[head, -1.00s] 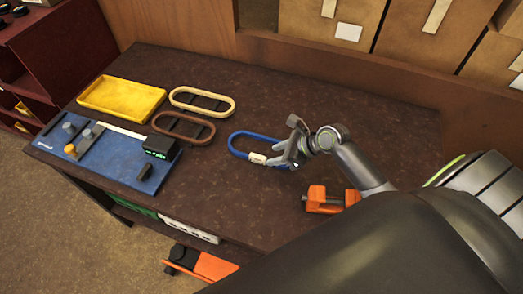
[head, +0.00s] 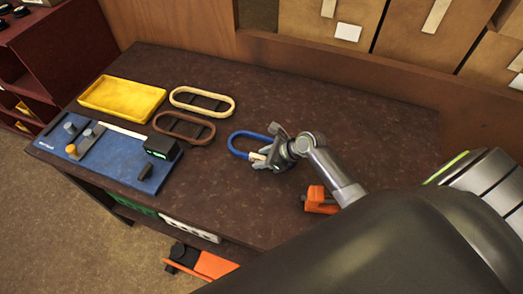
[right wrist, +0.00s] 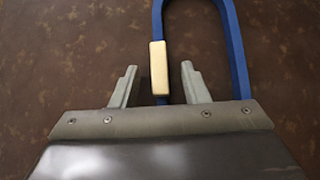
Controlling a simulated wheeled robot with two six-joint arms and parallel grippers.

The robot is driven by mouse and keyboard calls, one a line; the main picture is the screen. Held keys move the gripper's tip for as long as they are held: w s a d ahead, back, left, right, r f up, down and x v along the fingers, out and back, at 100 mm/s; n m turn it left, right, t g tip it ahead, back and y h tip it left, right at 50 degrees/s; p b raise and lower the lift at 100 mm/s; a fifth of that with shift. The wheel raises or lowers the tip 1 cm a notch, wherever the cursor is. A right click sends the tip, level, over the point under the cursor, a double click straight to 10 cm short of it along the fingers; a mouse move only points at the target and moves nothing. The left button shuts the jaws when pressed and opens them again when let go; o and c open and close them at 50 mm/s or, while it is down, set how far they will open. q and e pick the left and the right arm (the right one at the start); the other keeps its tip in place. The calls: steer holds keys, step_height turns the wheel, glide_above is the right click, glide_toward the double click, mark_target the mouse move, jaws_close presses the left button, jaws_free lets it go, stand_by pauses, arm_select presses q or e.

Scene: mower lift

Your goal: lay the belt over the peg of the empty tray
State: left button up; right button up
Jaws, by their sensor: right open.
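A blue belt (head: 232,145) lies as a long loop on the dark table, with a cream block (head: 257,157) on its near side. My right gripper (head: 262,160) is open over the near right part of the belt and hides some of it. In the right wrist view, the cream block (right wrist: 159,68) on the blue belt (right wrist: 238,60) shows between and slightly beyond the open fingertips, apart from both. A yellow tray (head: 122,98) lies empty at the back left; I cannot make out a peg in it. My left gripper is not in view.
A cream loop (head: 202,91) and a brown loop (head: 183,117) lie left of the blue belt, each around dark pieces. A blue board (head: 110,165) with knobs and a black box is at the left. An orange clamp (head: 318,200) sits near my right arm.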

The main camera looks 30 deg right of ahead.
jaws_close()
step_height(320, 180, up, 10)
steer(key=shift+f, duration=0.1)
steer(key=s+a+r+n+b, duration=0.1)
steer(key=s+a+r+b, duration=0.1)
steer(key=s+r, duration=0.2)
steer(key=s+a+r+n+g+y+b, duration=0.1)
steer(key=s+a+r+b, duration=0.2)
steer(key=r, duration=0.4)
steer(key=shift+s, duration=0.6)
